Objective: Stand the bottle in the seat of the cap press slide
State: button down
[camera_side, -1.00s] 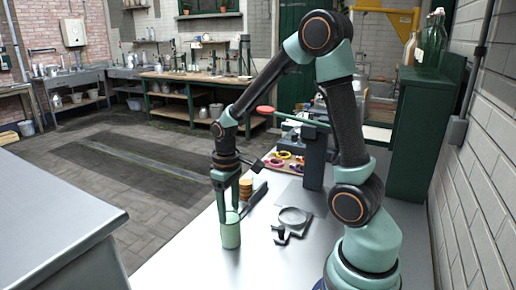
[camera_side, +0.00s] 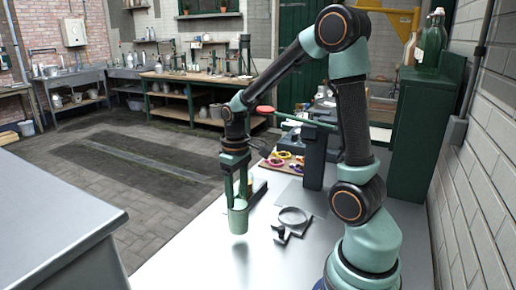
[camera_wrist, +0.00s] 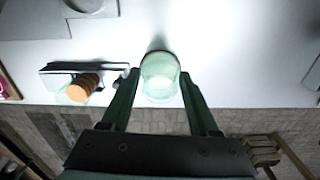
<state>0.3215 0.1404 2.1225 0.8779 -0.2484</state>
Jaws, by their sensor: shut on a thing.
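The pale green bottle (camera_side: 238,219) is held between the fingers of my gripper (camera_side: 238,201). It hangs roughly upright a little above the table, with its shadow below. In the wrist view the bottle (camera_wrist: 160,80) sits between the fingertips of my gripper (camera_wrist: 159,74). A dark press column (camera_side: 314,158) with a green lever and red knob (camera_side: 265,110) stands behind and to the right. A grey ring-shaped fixture (camera_side: 293,217) lies to the right of the bottle, apart from it; I cannot tell whether it is the slide's seat.
In the wrist view an orange ribbed stack (camera_wrist: 82,88) stands left of the bottle, beside a dark flat bar (camera_wrist: 75,69). Colored rings (camera_side: 281,160) lie near the press. A green cabinet (camera_side: 416,135) stands at the right. The table front (camera_side: 200,262) is clear.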

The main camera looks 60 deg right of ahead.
jog(key=s+d+r+m, duration=0.1)
jog(key=s+d+m, duration=0.4)
jog(key=s+d, duration=0.6)
jog(key=shift+d+r, duration=0.3)
jog(key=shift+d, duration=0.85)
jog(key=shift+f, duration=0.7)
jog(key=shift+f, duration=0.65)
dwell(0.4)
